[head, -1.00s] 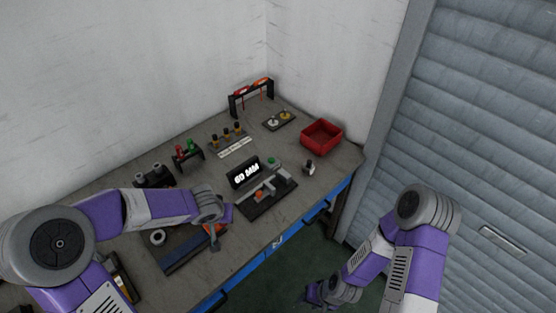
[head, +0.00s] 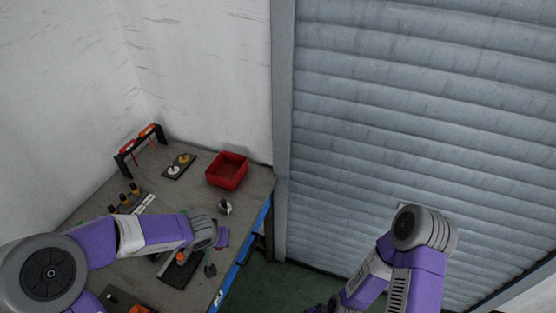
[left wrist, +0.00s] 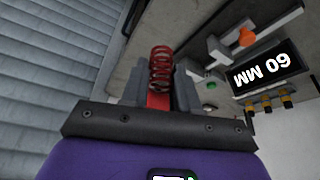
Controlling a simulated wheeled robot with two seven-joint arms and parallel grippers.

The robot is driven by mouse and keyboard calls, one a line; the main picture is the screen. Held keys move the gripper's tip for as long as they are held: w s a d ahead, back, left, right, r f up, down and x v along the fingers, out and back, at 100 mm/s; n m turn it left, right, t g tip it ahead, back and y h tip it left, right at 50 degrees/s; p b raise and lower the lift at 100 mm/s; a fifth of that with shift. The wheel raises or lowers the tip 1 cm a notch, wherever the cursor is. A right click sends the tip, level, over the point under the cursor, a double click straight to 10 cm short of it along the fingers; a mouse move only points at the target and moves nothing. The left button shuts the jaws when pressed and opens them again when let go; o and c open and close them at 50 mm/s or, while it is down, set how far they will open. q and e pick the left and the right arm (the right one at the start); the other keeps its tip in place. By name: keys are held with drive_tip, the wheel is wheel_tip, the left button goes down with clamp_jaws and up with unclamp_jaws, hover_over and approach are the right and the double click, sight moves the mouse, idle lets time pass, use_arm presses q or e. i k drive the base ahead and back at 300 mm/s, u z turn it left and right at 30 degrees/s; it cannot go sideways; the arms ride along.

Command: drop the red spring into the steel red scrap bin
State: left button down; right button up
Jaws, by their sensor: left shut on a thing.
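The red spring (left wrist: 161,66) stands between the fingers of my left gripper (left wrist: 160,90) in the left wrist view; the jaws are shut on it near its lower end. In the head view my left gripper (head: 214,252) is over the right front part of the bench, and the spring cannot be made out there. The red scrap bin (head: 227,171) stands on the bench's far right corner, beyond my left gripper and apart from it. Its inside looks empty. My right gripper (head: 318,309) is at the bottom edge, mostly cut off, away from the bench.
A black rack with red-handled tools (head: 139,146) and a dark plate with round parts (head: 179,166) stand left of the bin. A small dark and pale part (head: 225,207) sits between bin and gripper. A display reading 60 MM (left wrist: 264,72) shows in the left wrist view.

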sight(224, 175)
drive_tip(key=z, duration=0.5)
drive_tip(key=i, duration=0.9)
drive_tip(key=u, duration=0.05)
